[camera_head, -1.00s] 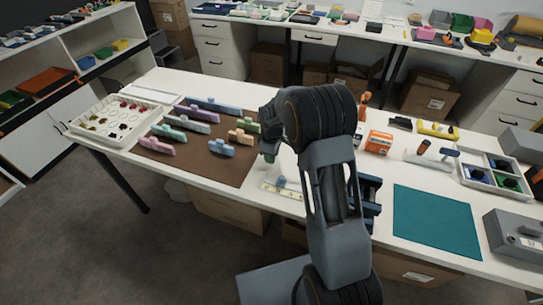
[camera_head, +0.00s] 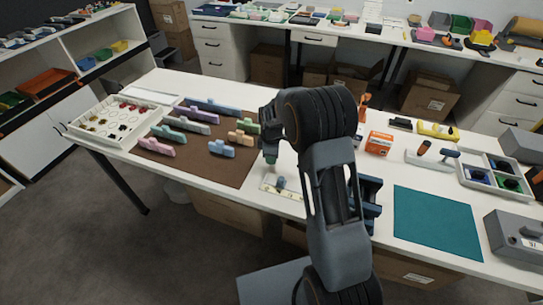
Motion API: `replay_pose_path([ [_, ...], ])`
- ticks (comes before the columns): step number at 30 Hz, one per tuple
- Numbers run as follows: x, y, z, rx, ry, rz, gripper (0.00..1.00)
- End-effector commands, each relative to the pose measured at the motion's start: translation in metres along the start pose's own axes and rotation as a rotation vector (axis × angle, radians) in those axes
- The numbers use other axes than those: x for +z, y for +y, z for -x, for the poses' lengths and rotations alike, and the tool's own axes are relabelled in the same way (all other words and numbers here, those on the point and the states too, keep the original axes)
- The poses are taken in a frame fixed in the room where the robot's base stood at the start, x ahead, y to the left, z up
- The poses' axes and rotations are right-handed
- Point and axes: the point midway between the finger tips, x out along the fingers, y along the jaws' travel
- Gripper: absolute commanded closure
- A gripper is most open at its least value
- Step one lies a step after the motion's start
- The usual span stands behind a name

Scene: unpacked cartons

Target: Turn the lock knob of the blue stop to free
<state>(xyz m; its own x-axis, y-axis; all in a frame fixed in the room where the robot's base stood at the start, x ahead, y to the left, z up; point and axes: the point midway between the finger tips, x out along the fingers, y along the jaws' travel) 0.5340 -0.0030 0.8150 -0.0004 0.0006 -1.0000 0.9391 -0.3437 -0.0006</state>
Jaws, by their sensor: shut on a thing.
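A small blue stop (camera_head: 281,183) sits on a pale strip (camera_head: 296,194) near the front edge of the white table. It is too small here for me to make out its lock knob or how the knob is turned. My gripper (camera_head: 270,153) points down just behind and left of the stop, partly hidden by my arm. A small dark green thing (camera_head: 270,160) shows at its tip, and the jaws seem shut on it. In the picture it appears apart from the blue stop, though the fingertips are not clear.
A brown mat (camera_head: 190,167) with several coloured clamp-like pieces lies left, beside a white sorting tray (camera_head: 84,138). Right of my arm are a dark blue stand (camera_head: 370,205), an orange box (camera_head: 378,143), a clear teal mat (camera_head: 437,222) and a divided tray (camera_head: 490,190).

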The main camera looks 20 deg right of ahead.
Motion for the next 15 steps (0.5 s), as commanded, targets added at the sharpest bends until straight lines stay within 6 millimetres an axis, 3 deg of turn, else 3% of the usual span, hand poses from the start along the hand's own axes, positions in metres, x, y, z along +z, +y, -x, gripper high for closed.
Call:
replay_pose_path([
  [3, -0.0005, 0.0006, 0.0011, 0.003, 0.001, 0.002, 0.95],
  [4, -0.0005, 0.0006, 0.0011, 0.003, 0.001, 0.002, 0.68],
  [6, -0.0004, 0.0006, 0.0009, 0.003, 0.000, 0.002, 0.62],
  [11, -0.0002, 0.0003, 0.0005, 0.002, 0.000, 0.001, 0.46],
  [15, -0.0001, 0.0002, 0.0003, 0.001, 0.000, 0.000, 0.46],
])
